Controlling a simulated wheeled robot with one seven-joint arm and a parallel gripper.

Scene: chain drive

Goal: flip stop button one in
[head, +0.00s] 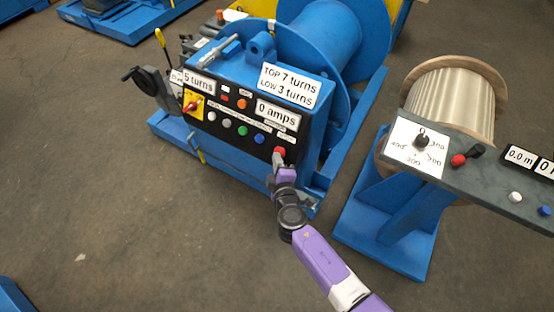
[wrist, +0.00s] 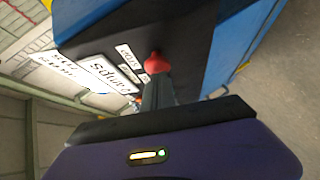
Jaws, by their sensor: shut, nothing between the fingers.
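The blue winch machine carries a black control panel (head: 224,122) with several coloured buttons. A red mushroom-shaped button (head: 279,151) sits at the panel's lower right corner. It also shows in the wrist view as a red knob (wrist: 156,63) straight beyond the fingertips. My gripper (head: 278,160) is shut and empty, its tips at or very close to the red button. In the wrist view my gripper (wrist: 157,82) points at the button, and whether it touches is unclear.
A second console (head: 470,175) with a dial, buttons and a wire spool (head: 450,95) stands to the right. Grey floor lies open in front.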

